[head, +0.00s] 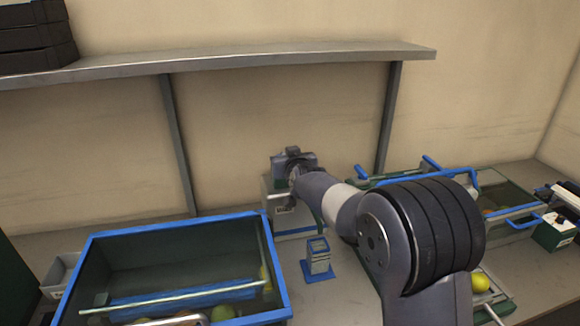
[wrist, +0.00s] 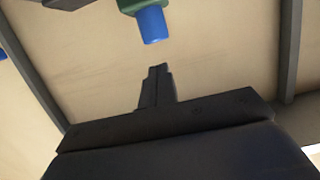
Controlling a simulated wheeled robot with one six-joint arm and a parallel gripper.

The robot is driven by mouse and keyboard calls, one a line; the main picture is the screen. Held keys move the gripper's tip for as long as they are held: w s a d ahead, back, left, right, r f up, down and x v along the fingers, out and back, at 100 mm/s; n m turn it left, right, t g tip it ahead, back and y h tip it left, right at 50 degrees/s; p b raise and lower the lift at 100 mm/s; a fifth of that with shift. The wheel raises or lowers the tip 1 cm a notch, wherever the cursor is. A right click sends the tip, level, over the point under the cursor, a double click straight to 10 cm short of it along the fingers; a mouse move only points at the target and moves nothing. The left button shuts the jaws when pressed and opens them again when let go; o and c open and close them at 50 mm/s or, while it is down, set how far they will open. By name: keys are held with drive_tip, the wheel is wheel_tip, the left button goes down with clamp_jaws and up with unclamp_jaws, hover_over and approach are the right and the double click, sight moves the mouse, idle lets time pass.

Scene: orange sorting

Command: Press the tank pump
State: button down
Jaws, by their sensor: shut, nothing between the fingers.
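A large dark tank with a blue rim (head: 180,224) stands at the front left in the head view, with several yellow and orange fruits inside. In the wrist view, a blue cylinder (wrist: 152,24) with a green collar shows at the top, just beyond my fingertips and apart from them in the picture. I cannot tell for sure that it is the tank pump. My gripper (wrist: 158,72) is shut and empty, its narrow black fingers pointing towards the wall. In the head view my wrist is above a pale box (head: 292,222), and the fingertips are hidden.
A small grey post on a blue base (head: 319,258) stands right of the tank. A green-walled crate with blue bars (head: 433,163) stands at the right, partly behind my arm. A grey shelf (head: 230,60) with posts runs along the wall. Black crates (head: 36,38) sit on it.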

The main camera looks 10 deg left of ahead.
drive_tip(key=b+v, duration=0.1)
drive_tip(key=v, duration=0.4)
drive_tip(key=shift+s+r, duration=0.1)
drive_tip(key=shift+s, duration=0.05)
idle(1.5)
drive_tip(key=p+x, duration=0.2)
drive_tip(key=x, duration=0.1)
drive_tip(key=r+p+x, duration=0.1)
drive_tip(key=p+x, duration=0.1)
drive_tip(key=x, duration=0.1)
drive_tip(key=p+x, duration=0.2)
drive_tip(key=x, duration=0.1)
drive_tip(key=shift+w+a+r+p, duration=0.25)
drive_tip(key=shift+w+p, duration=0.1)
drive_tip(key=shift+w, duration=0.15)
drive_tip(key=shift+r, duration=0.6)
